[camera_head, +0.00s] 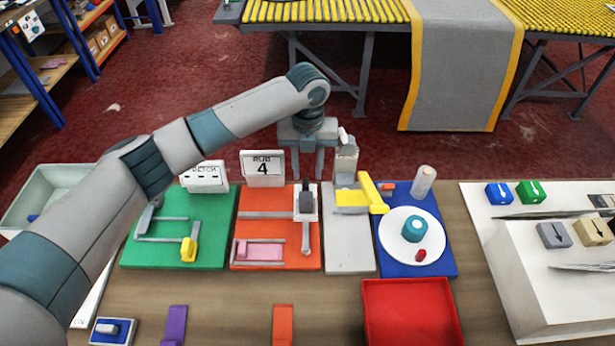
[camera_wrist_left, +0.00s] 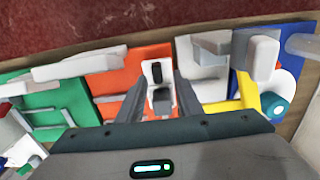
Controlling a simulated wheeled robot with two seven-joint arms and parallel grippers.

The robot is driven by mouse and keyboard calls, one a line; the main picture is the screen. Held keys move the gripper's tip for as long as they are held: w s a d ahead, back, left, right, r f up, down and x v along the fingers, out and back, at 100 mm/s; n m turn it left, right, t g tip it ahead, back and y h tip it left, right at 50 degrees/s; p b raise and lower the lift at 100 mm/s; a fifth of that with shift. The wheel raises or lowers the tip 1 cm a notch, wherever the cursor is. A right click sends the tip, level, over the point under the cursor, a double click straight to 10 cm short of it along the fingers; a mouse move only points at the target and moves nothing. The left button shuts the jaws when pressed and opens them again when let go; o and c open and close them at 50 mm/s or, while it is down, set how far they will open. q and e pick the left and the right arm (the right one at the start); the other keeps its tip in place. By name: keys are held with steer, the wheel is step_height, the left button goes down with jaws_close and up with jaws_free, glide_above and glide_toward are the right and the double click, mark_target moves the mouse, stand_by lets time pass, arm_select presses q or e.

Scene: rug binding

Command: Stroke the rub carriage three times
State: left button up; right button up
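The rub carriage (camera_head: 306,203) is a white block with a dark knob, at the upper right of the orange board (camera_head: 265,230). A grey bar runs from it toward the front. A pink strip (camera_head: 260,251) lies in a holder at the board's front. A white sign reading "RUB 4" (camera_head: 262,168) stands behind the board. My left gripper (camera_head: 307,176) is open and empty, fingers down, just behind the carriage. In the left wrist view the carriage (camera_wrist_left: 157,75) shows between the two spread fingers (camera_wrist_left: 160,97), apparently not gripped. My right gripper is out of view.
A green board (camera_head: 205,255) lies left, with a grey plate (camera_head: 348,258) and yellow lever (camera_head: 374,193) right. Beyond is a blue board (camera_head: 447,262) with a round white plate (camera_head: 392,250). A red tray (camera_head: 412,283) sits in front.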

arm_select(q)
step_height(320, 180, up, 14)
steer(key=b, duration=0.3)
steer(key=shift+b, duration=0.3)
steer(key=shift+d+f, duration=0.1)
steer(key=shift+f, duration=0.05)
